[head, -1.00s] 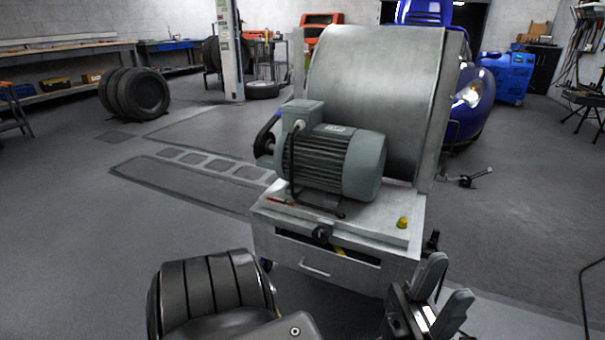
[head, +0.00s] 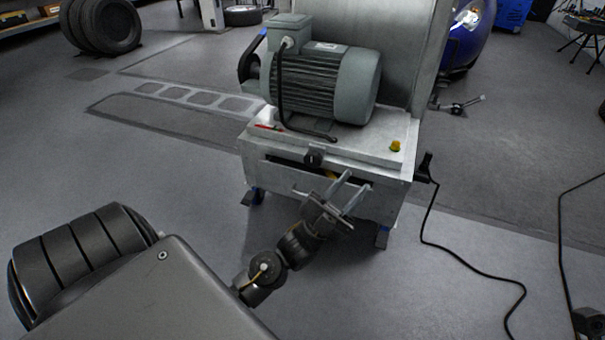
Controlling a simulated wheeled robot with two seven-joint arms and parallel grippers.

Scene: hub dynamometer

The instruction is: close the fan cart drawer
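The fan cart (head: 385,190) is a light grey metal box with a motor on top. Its drawer (head: 282,178) shows on the front face, with a dark gap above the drawer front and something yellow inside. A bar handle (head: 299,192) is on the drawer front, to the left of my gripper. My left gripper (head: 347,186) is in front of the drawer's right half, its two fingers apart with nothing seen between them. It hides part of the drawer front, and I cannot tell whether the fingers touch it. My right gripper is not seen.
The grey motor (head: 315,85) and a yellow button (head: 395,146) sit on the cart top. A black cable (head: 455,262) runs from the cart's right side across the floor. The stacked tires (head: 100,25) stand far left. The floor left of the cart is clear.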

